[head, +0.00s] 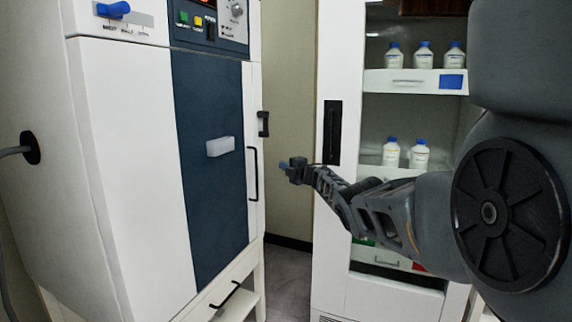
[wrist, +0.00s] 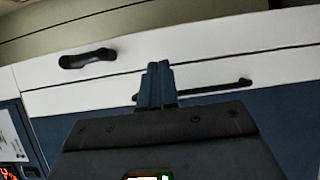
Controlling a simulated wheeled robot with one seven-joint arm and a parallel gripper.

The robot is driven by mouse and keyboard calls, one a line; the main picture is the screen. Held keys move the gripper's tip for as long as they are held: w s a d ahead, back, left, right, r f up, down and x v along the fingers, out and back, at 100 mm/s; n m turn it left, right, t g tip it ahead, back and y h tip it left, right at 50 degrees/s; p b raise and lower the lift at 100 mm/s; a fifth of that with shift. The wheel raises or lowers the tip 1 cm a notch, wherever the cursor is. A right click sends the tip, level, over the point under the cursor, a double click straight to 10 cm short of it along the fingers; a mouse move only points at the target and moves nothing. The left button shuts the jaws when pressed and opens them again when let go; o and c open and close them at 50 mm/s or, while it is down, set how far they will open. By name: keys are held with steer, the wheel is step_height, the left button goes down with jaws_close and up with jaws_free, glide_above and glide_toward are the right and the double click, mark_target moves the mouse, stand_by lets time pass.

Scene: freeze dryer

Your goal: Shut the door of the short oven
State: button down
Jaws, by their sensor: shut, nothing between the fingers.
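The short oven (head: 110,150) appears to be the white cabinet at the left of the head view. Its front door (head: 208,150) has a dark blue panel, a pale block and a black bar handle (head: 253,173) at the right. The door looks flush or nearly flush with the body; I cannot tell whether it is fully closed. My gripper (head: 285,165) is shut and empty, just right of the door's handle side. In the wrist view the shut fingers (wrist: 157,72) point at the white edge strip, between a short black latch (wrist: 87,58) and the bar handle (wrist: 215,87). Contact is unclear.
A white cabinet (head: 332,220) with shelves of blue-capped bottles (head: 423,55) stands at the right, behind my arm. A narrow floor gap (head: 287,268) lies between it and the oven. A lower handle (head: 226,295) juts out below the oven door.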

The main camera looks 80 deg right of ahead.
steer(key=s+a+p, duration=0.2)
steer(key=s+p, duration=0.1)
steer(key=s, duration=0.5)
steer(key=shift+s+p, duration=0.3)
steer(key=shift+s, duration=0.1)
steer(key=shift+a+f, duration=0.1)
